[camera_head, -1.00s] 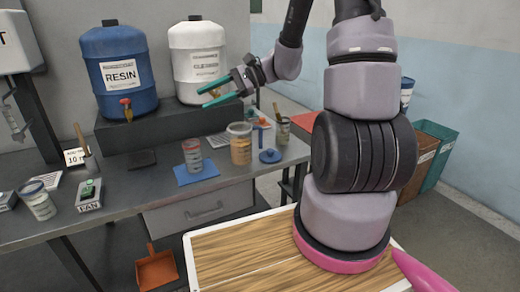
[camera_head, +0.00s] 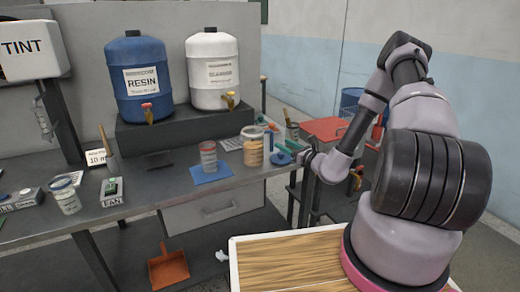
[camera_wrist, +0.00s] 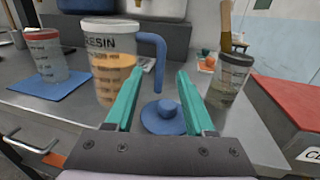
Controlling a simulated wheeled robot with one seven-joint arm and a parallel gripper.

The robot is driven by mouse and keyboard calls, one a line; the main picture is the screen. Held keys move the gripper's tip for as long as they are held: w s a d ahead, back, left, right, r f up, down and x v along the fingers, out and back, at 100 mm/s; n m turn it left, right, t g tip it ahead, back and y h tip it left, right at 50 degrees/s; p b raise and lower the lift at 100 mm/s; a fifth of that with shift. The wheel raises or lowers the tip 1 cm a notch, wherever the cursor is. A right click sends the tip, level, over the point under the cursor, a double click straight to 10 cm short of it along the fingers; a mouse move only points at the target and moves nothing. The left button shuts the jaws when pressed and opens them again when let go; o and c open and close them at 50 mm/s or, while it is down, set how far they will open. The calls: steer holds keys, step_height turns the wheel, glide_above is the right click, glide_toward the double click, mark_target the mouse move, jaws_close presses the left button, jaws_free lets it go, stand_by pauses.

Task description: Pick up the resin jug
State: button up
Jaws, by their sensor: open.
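The resin jug (camera_head: 252,147) is a clear measuring jug with amber liquid and a blue handle, upright near the right end of the bench. In the wrist view the jug (camera_wrist: 112,68) stands at upper left, with its handle (camera_wrist: 155,55) on its right side. My gripper (camera_head: 279,146) is open with teal fingers at bench height, to the right of the jug. In the wrist view the gripper (camera_wrist: 157,90) points towards the handle, with nothing between its fingers. A blue lid (camera_wrist: 163,115) lies on the bench below and between the fingers.
A second cup (camera_head: 208,157) stands on a blue mat (camera_head: 211,173) left of the jug. The resin drum (camera_head: 140,80) and a white drum (camera_head: 213,70) stand behind. A red surface (camera_wrist: 292,100) is at the right.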

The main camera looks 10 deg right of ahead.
mark_target(272, 139)
steer(key=x, duration=0.8)
steer(key=shift+w+f, duration=0.25)
jaws_close()
stand_by(1.1)
